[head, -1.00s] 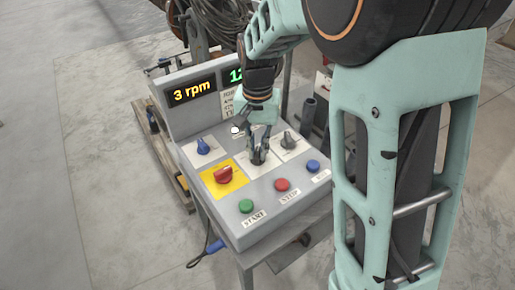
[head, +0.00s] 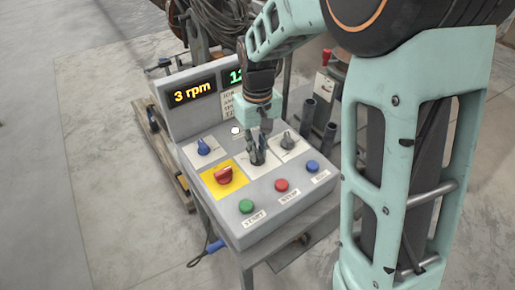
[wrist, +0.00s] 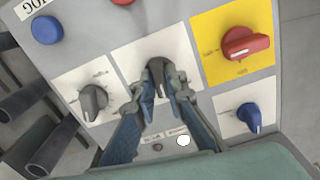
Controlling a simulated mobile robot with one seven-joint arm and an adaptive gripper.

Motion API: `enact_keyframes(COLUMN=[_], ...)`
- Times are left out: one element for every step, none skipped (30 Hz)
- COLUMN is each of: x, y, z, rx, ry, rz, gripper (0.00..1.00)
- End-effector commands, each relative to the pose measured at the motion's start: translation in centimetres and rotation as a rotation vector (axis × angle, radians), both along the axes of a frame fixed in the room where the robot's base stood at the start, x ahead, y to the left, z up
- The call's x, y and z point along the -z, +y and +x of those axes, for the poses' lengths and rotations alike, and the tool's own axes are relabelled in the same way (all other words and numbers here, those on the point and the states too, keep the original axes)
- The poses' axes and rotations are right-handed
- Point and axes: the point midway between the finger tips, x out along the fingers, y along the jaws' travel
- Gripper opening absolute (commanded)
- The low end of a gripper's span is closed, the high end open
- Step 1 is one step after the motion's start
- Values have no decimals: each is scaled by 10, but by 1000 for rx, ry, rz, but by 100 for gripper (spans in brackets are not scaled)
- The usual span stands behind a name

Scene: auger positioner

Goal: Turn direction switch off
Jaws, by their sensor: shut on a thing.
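The middle upper knob (wrist: 157,66) is dark, on a white plate between the yellow plate and the grey knob (wrist: 93,98). My gripper (head: 257,155) comes down over it. In the wrist view my gripper (wrist: 164,88) has one fingertip on each side of the middle knob and is shut on it. The fingers hide part of this knob and its plate. Its label is not readable, so I cannot confirm that it is the direction switch.
A blue knob (head: 203,147) and the red knob (head: 224,175) are left of my gripper. Green (head: 246,206), red (head: 281,185) and blue (head: 312,166) buttons line the front. A display reads "3 rpm" (head: 192,93). Upright dark tubes (head: 307,115) stand right of the box.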

Motion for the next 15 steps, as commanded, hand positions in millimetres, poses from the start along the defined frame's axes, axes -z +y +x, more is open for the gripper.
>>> enact_keyframes(x=[-1, -1, -1, -1, -1, -1, -1, -1, -1, -1, -1, -1, -1, -1, -1], y=[0, 0, 0, 0, 0, 0, 0, 0, 0, 0, 0, 0, 0, 0, 0], z=[0, 0, 0, 0, 0, 0, 0, 0, 0, 1, 1, 1, 1, 1, 1], rx=[-23, -37, -53, -64, -75, -86, -93, -100, -108, -112, -115, -119, -120, -122, -123], ry=[-1, -1, -1, -1, -1, -1, -1, -1, -1, -1, -1, -2, -2, -2, -2], rz=[0, 0, 0, 1, 1, 1, 1, 1, 1, 0, 0, 0, 0, 0, 0], gripper=[0, 0, 0, 0, 0, 0, 0, 0, 0, 0, 0, 0, 0, 0, 0])
